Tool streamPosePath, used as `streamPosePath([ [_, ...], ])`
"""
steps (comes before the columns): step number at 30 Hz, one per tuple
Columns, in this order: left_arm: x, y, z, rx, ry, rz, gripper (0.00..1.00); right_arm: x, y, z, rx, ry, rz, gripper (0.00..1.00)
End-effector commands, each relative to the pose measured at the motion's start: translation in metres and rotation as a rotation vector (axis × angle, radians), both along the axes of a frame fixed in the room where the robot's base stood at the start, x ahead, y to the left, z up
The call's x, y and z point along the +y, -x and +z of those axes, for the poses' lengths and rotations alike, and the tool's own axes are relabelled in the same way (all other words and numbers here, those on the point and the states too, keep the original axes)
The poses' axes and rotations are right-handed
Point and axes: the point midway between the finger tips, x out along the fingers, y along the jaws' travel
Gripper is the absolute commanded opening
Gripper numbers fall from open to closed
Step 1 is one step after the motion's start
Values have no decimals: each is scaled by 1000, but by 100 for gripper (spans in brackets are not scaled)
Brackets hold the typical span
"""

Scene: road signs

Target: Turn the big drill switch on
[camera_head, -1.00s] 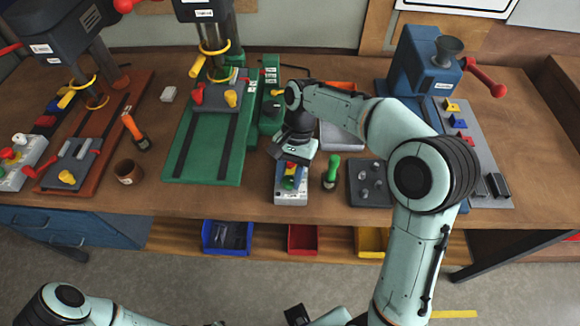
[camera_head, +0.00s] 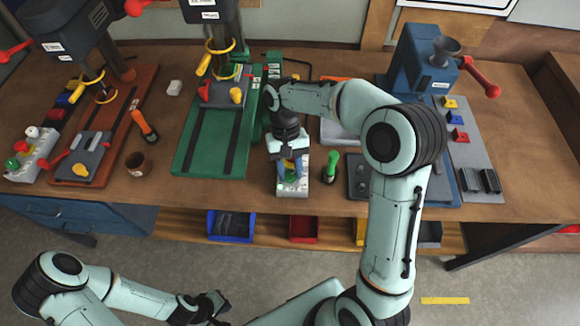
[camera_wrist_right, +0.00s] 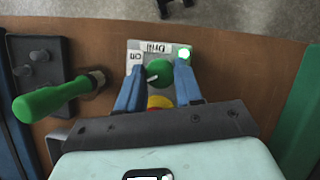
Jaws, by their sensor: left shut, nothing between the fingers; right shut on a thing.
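A small light-grey switch box (camera_head: 292,190) lies near the table's front edge, right of the green-based drill (camera_head: 215,125). In the right wrist view the box (camera_wrist_right: 134,46) shows a green knob (camera_wrist_right: 160,74) with a pale mark, a yellow-and-red part behind it and a brightly lit green lamp (camera_wrist_right: 184,54). My right gripper (camera_head: 290,168) reaches down over the box, its blue fingers (camera_wrist_right: 158,76) shut on the green knob. My left gripper (camera_head: 218,308) is shut and empty, low in front of the table.
A green-handled tool (camera_head: 330,166) stands close right of the box, beside a dark plate (camera_head: 358,190). A red-based drill (camera_head: 105,130) and another switch box (camera_head: 30,158) are at the left. A brown cup (camera_head: 138,164) and orange-handled tool (camera_head: 145,126) stand between the drills.

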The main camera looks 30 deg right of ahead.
Motion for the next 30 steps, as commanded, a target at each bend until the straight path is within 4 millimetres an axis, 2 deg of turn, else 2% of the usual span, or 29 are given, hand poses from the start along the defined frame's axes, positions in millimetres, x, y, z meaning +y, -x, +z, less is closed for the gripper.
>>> streamPosePath([
  [12, 0, 0, 0, 0, 0, 0, 0, 0, -1, 1, -5, 0, 10, 5],
  [13, 0, 0, 0, 0, 0, 0, 0, 0, -1, 1, -5, 0, 10, 42],
  [15, 0, 0, 0, 0, 0, 0, 0, 0, -1, 1, -4, 0, 9, 60],
  [25, 0, -1, 1, -1, 0, 0, 0, 0, -1, 2, -3, 1, 9, 60],
  [30, 0, -7, 7, -8, 1, 0, 0, -2, -10, 23, -7, 0, 8, 60],
])
